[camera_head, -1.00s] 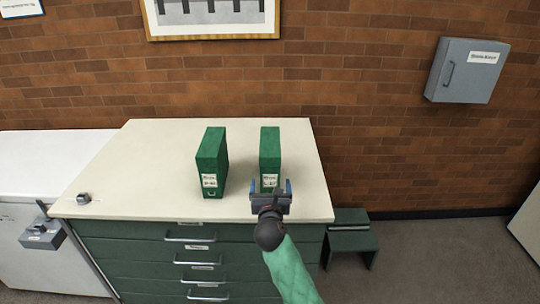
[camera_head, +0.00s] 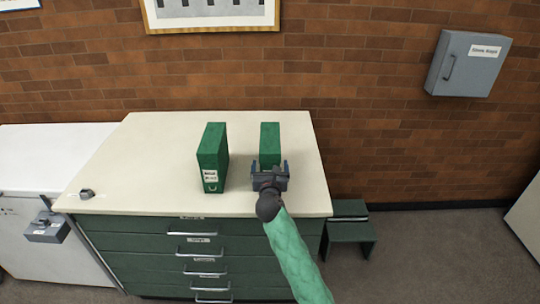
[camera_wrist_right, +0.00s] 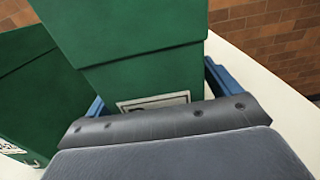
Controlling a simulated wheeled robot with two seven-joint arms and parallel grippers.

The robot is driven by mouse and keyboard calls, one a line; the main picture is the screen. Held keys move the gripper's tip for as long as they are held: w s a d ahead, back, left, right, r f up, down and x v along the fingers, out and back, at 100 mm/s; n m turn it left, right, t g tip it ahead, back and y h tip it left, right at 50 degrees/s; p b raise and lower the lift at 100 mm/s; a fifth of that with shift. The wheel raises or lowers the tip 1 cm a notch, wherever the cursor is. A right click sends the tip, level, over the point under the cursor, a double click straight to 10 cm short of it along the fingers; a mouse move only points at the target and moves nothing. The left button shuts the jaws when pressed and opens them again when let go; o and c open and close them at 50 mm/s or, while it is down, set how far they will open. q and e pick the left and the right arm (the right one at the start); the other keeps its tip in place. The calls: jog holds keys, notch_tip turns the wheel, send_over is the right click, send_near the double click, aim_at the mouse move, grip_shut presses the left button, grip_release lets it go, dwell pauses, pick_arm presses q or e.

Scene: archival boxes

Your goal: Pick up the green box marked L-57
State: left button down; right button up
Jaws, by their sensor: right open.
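A green box (camera_head: 270,143) stands upright on the cream top of the drawer cabinet, at the right of two similar boxes. My right gripper (camera_head: 270,168) is at its front face and hides its label in the head view. In the right wrist view the box (camera_wrist_right: 135,60) stands between the blue fingers of my gripper (camera_wrist_right: 160,92), one on each side. The gripper is open, and I cannot tell whether a finger touches the box. Only the top of its white label (camera_wrist_right: 152,103) shows there, too cut off to read. My left gripper is not in view.
Another green box (camera_head: 213,158) with a white label stands to the left, with a gap between them. A small grey object (camera_head: 86,194) lies at the cabinet top's (camera_head: 130,180) left front corner. A green step stool (camera_head: 350,230) stands right of the cabinet. A brick wall is behind.

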jog(key=shift+w, duration=0.1)
jog(key=c, duration=1.3)
jog(key=shift+r, duration=0.1)
jog(key=shift+c, duration=1.1)
